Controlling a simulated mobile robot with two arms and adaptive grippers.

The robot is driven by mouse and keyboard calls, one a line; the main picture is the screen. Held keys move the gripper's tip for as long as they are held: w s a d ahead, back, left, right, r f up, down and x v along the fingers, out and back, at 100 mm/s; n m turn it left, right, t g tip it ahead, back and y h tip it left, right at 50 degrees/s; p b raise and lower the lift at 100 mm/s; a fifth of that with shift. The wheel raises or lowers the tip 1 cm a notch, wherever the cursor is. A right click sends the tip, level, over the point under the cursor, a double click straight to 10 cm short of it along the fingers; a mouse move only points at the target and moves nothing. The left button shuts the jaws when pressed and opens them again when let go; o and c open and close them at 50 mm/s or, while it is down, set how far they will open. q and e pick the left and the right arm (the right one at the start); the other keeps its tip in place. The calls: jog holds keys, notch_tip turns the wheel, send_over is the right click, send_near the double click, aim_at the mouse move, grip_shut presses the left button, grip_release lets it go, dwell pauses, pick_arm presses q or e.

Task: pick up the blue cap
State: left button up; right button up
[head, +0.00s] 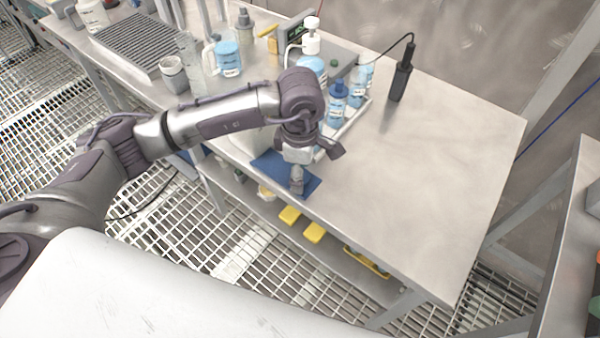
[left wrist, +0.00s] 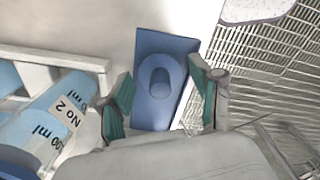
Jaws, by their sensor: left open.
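The blue cap (left wrist: 160,82) lies on a blue mat (left wrist: 168,42) in the left wrist view. It shows between the two green-padded fingers of my left gripper (left wrist: 164,92), with a gap on either side. In the head view my left gripper (head: 314,166) is open and points down over the front edge of the steel table, at the blue mat (head: 264,165). The cap is hidden behind the gripper there. How far the fingertips are above the mat is hard to tell. My right gripper is in neither view.
A black handheld device (head: 401,80) stands farther back. The table's right half (head: 430,170) is clear.

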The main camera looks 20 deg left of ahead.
pick_arm(q)
jog(key=c, duration=0.7)
jog(key=shift+r, duration=0.1)
jog(key=shift+r, duration=0.65)
notch_tip(320, 180, up, 3)
jog(key=shift+f+b, duration=0.1)
jog(key=shift+b, duration=0.3)
jog(key=d+r, duration=0.2)
jog(key=d, duration=0.2)
jog(key=d+r+b, duration=0.1)
jog(key=d+r, duration=0.1)
jog(key=d, duration=0.1)
jog(key=d+r, duration=0.2)
jog(key=d, duration=0.2)
jog(key=shift+w+d+r, duration=0.15)
jog(key=shift+d+r, duration=0.2)
jog(key=shift+r, duration=0.05)
